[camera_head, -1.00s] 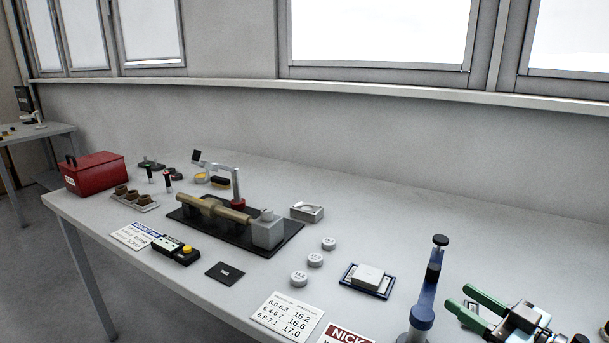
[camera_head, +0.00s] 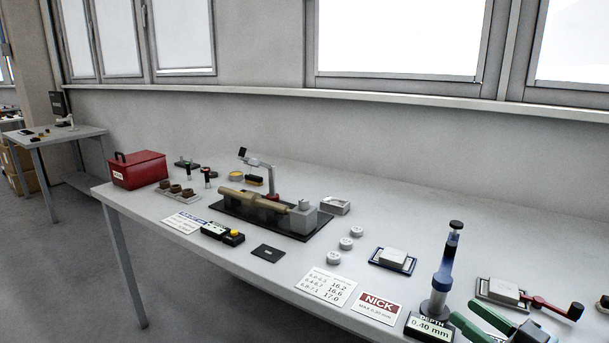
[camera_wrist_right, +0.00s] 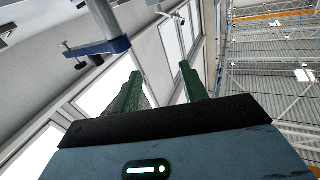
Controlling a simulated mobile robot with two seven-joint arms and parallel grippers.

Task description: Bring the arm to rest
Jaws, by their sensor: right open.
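My right gripper (camera_head: 465,311) is at the lower right of the head view, its green fingers apart and nothing between them. It is near the blue depth gauge stand (camera_head: 440,285). In the right wrist view the two green fingers (camera_wrist_right: 160,70) are spread and empty, with windows and a roof structure behind them. Most of the right arm is outside the head view. My left gripper is in neither view.
The grey workbench (camera_head: 150,215) holds a red toolbox (camera_head: 139,169), a shaft on a black fixture (camera_head: 265,222), white discs (camera_head: 345,243), a NICK card (camera_head: 378,304) and a red-handled tool (camera_head: 550,306). Open floor (camera_head: 60,270) lies left of the bench.

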